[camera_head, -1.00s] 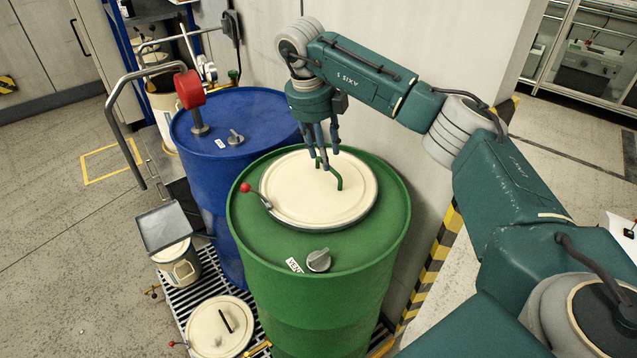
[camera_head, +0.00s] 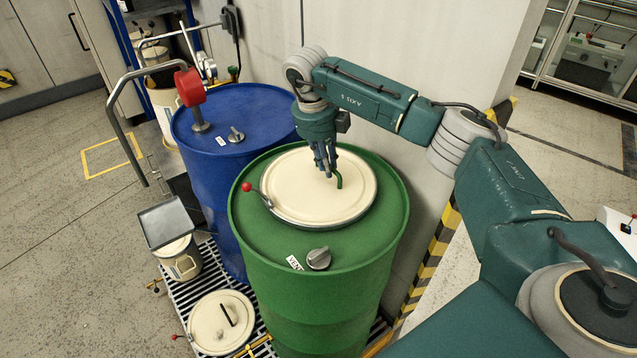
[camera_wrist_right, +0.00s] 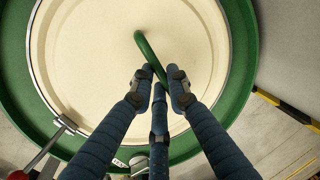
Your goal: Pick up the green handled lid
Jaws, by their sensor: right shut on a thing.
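The cream lid (camera_head: 300,205) with a bent green handle (camera_head: 339,181) lies flat on top of the green drum (camera_head: 330,290). My right gripper (camera_head: 328,170) points down over the lid, its fingers closed on the green handle. In the right wrist view the fingers (camera_wrist_right: 160,84) of my right gripper close around the handle (camera_wrist_right: 146,45), and the lid (camera_wrist_right: 100,50) fills the area behind. A lever with a red knob (camera_head: 246,187) sits at the lid's left edge. My left gripper is not in view.
A blue drum (camera_head: 225,175) with a red-headed pump (camera_head: 189,88) stands to the left. A second cream lid with a black handle (camera_head: 222,320) lies on the grating at lower left. A small can (camera_head: 182,262) stands under a grey tray (camera_head: 166,222). A wall stands behind the green drum.

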